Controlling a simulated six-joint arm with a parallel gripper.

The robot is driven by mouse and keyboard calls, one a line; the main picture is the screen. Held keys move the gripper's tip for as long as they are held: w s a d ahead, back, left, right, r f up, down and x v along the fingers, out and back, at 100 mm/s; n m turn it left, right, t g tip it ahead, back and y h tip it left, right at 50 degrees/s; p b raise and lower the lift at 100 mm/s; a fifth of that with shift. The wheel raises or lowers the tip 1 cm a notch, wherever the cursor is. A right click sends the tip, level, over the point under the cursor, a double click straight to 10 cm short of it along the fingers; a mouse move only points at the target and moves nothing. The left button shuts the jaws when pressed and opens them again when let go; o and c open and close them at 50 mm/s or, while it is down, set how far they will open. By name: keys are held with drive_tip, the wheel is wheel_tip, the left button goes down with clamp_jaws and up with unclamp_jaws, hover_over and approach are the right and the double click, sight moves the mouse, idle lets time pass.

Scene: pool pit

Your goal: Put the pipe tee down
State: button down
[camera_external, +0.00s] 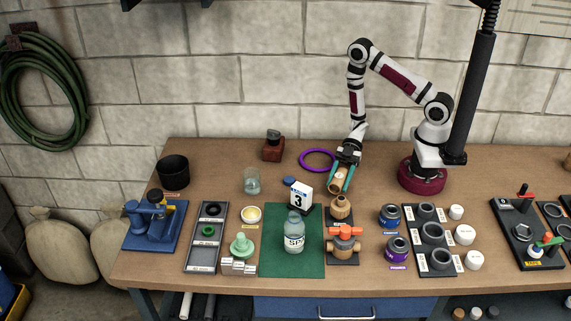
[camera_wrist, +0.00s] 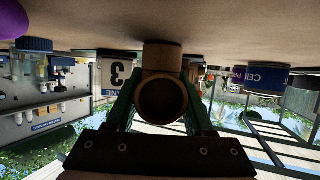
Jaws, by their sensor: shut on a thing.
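The tan pipe tee (camera_external: 339,184) is between the teal fingers of my gripper (camera_external: 342,178), over the back middle of the bench. In the wrist view, which is upside down, the tee (camera_wrist: 163,97) shows a round open end towards the camera. Its branch reaches the bench surface or lies very close to it; I cannot tell which. My gripper (camera_wrist: 160,112) is shut on the tee, with a finger on each side.
A tan fitting (camera_external: 341,208) and an orange-handled valve (camera_external: 346,240) stand in front. A purple ring (camera_external: 317,160) lies behind left.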

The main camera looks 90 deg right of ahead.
sight(343, 169)
drive_tip(key=shift+c, duration=1.4)
unclamp_jaws()
drive_tip(key=shift+f, duration=0.1)
drive_tip(key=v, duration=0.7)
drive_tip(key=shift+d+r, duration=0.2)
drive_tip(key=shift+r, duration=0.05)
